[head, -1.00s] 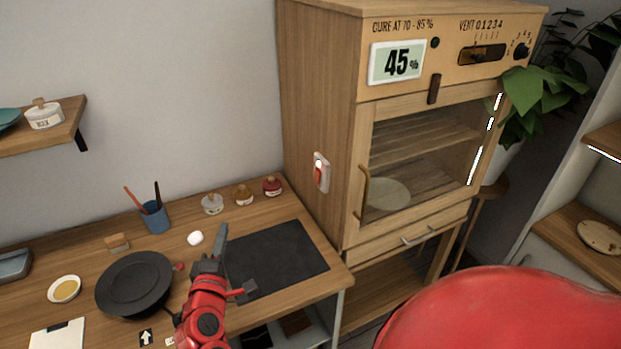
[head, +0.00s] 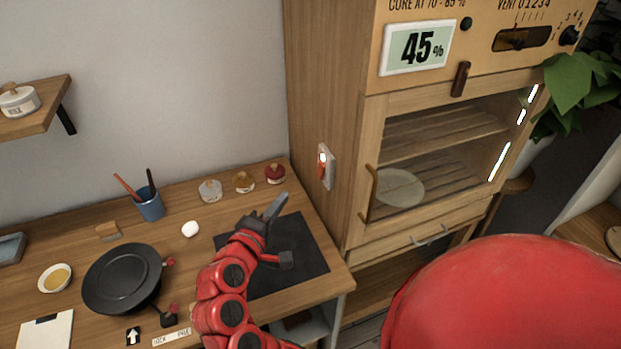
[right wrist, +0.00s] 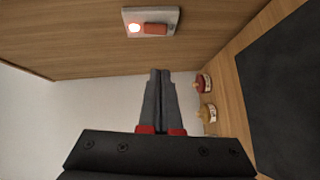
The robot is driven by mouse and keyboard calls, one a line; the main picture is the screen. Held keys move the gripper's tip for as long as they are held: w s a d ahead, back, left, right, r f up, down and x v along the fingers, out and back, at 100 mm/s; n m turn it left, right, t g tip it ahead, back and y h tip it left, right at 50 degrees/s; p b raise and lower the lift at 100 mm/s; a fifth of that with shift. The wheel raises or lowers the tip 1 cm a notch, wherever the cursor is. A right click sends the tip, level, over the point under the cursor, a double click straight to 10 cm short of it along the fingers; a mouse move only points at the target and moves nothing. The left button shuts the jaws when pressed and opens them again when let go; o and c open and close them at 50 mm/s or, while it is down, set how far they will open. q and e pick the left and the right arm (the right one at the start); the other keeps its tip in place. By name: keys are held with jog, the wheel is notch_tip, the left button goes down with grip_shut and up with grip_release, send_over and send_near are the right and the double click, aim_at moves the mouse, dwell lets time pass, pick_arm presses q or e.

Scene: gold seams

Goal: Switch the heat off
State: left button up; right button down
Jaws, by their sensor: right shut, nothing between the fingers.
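The heat switch (head: 326,167) is a red rocker on a pale plate on the left side wall of the wooden cabinet. Its small lamp glows white-red. It also shows at the top of the right wrist view (right wrist: 154,28), lamp lit. My right gripper (head: 279,203) is over the dark mat, below and left of the switch, apart from it. In the right wrist view its fingers (right wrist: 159,73) are together and empty, pointing toward the cabinet wall below the switch plate. My left gripper is not in view.
The cabinet (head: 330,60) has a glass door with a handle and a display (head: 418,47) reading 45 %. Small jars (head: 243,182) stand at the bench's back edge. A black round turntable or pan (head: 122,278), a blue cup (head: 149,205) and the dark mat (head: 310,250) are on the bench.

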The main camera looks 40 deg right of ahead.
aim_at(321, 171)
jog(key=w+d+f+p, duration=0.1)
jog(key=w+d+p, duration=0.2)
jog(key=d, duration=0.7)
jog(key=shift+d+f+p, duration=0.15)
jog(key=shift+f+p, duration=0.05)
jog(key=shift+p, duration=0.1)
jog(key=shift+d+f+n+h+b, duration=0.15)
jog(key=shift+d+n+h+b, duration=0.15)
jog(key=shift+b, duration=0.2)
jog(key=shift+a, duration=0.1)
